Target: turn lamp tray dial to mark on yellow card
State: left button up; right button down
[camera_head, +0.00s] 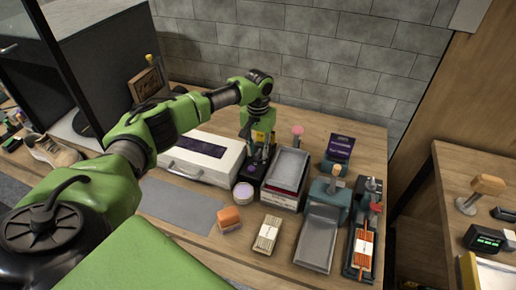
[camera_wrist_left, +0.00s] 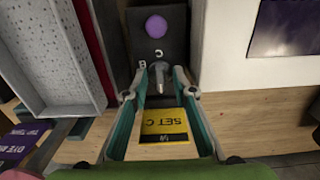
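The lamp tray dial (camera_wrist_left: 158,84) is a metallic knob on the face of a dark box (camera_wrist_left: 161,27), with white marks B and C beside it. A round purple spot is on the same box. My left gripper (camera_wrist_left: 160,72) has its two fingers apart, one on each side of the dial; I cannot tell whether they touch it. The yellow card (camera_wrist_left: 165,126) reads "SET C", upside down in the wrist view, and shows between the fingers. In the head view my left gripper (camera_head: 260,138) reaches down to the dark box (camera_head: 252,169). The right gripper is not in view.
A grey tray (camera_head: 289,165) stands right beside the box, and a white case (camera_head: 198,160) is on its left. A round tub (camera_head: 244,193), an orange block (camera_head: 228,218) and a wooden brush (camera_head: 267,234) lie in front. The grey mat (camera_head: 185,205) is clear.

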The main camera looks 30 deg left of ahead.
pick_arm(q)
jog(key=shift+f, duration=0.15)
grip_shut()
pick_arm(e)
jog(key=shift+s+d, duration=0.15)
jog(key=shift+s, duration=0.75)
